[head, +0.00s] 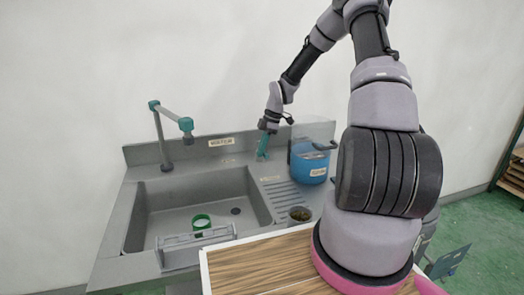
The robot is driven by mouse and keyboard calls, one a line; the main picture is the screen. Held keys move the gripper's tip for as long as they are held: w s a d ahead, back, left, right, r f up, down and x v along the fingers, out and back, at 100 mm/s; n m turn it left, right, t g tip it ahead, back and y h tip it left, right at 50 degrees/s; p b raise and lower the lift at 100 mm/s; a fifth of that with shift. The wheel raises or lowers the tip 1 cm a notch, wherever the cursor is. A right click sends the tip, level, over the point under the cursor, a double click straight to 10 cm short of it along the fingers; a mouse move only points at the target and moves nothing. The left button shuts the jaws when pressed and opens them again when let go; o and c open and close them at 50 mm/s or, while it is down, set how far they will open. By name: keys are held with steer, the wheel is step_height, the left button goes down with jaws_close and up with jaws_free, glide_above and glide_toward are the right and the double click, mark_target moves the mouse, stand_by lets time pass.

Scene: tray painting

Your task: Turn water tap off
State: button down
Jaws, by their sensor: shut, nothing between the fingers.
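The water tap (170,113) stands at the back left of the grey sink (140,222). It has a grey pipe with teal joints, and its spout hangs over the basin. I see no clear stream of water below it. My gripper (262,154) is at the back right of the sink, by the counter's rear edge, pointing down. It is shut and holds nothing. A teal part shows at its tip, and I cannot tell whether this is finger or tap handle. No separate tap handle can be made out, and contact is unclear.
A round cup (300,214) stands on the counter's right side. A wooden board (255,268) lies in front. The wall is close behind.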

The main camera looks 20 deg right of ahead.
steer(key=s+r+m+t+h, duration=0.1)
steer(key=s+r+m, duration=0.25)
steer(key=r, duration=0.75)
steer(key=s+r+m+t+h, duration=0.1)
steer(key=s+r+m+h, duration=0.2)
steer(key=r, duration=0.7)
steer(key=s+r+m+t, duration=0.1)
steer(key=s+r+m, duration=0.4)
steer(key=s, duration=0.3)
steer(key=s+r+m+t+y, duration=0.1)
steer(key=s+r+m+t, duration=0.1)
steer(key=s+r+m, duration=0.3)
steer(key=s+a+r+m+t+y, duration=0.1)
steer(key=s+r+m, duration=0.4)
steer(key=s, duration=0.6)
steer(key=shift+s+r+m+t, duration=0.2)
steer(key=shift+r+m+t, duration=0.2)
steer(key=shift+m+t, duration=0.2)
